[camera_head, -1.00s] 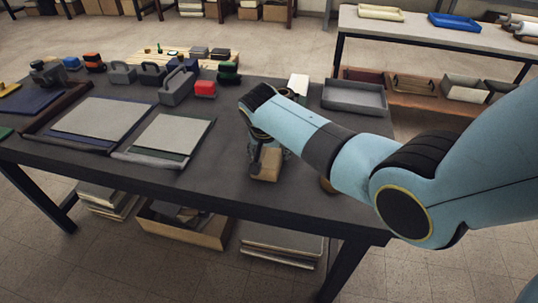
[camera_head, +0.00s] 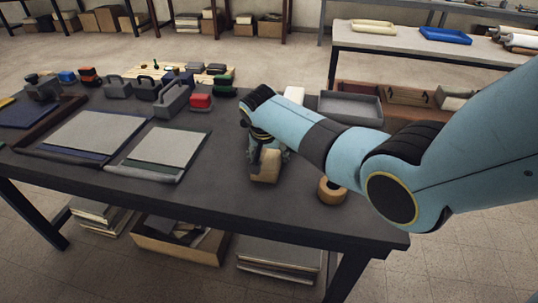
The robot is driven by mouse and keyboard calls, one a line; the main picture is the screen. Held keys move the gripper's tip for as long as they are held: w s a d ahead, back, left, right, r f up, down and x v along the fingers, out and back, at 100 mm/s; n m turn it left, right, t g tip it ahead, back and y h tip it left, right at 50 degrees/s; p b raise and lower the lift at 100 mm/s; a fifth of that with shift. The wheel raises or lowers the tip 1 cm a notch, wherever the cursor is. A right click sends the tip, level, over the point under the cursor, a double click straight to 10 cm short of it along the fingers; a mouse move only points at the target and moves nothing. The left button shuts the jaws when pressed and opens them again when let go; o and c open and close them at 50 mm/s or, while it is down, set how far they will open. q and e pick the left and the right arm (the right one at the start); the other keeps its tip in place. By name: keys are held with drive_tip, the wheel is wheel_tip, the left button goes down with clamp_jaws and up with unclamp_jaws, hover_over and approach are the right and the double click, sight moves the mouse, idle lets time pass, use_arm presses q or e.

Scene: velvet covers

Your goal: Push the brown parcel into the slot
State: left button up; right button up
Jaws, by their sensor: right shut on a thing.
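The brown parcel (camera_head: 265,168) is a small tan-brown block near the front edge of the dark table, right of the middle. My right gripper (camera_head: 263,150) points down over the table and is shut on the parcel. The wrist hides much of the gripper and the parcel's far side. I cannot tell whether the parcel touches the table top. I cannot make out a slot for sure. My left gripper is not in view.
A brown tape roll (camera_head: 332,190) lies right of the parcel, below my right arm. A grey tray (camera_head: 350,107) stands behind the arm. Left are two grey boards (camera_head: 164,148), a grey toolbox-like holder (camera_head: 173,97) and a red block (camera_head: 201,101). Table between boards and gripper is clear.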

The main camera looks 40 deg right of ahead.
drive_tip(key=o, duration=1.6)
drive_tip(key=v, duration=1.2)
drive_tip(key=shift+d, duration=0.1)
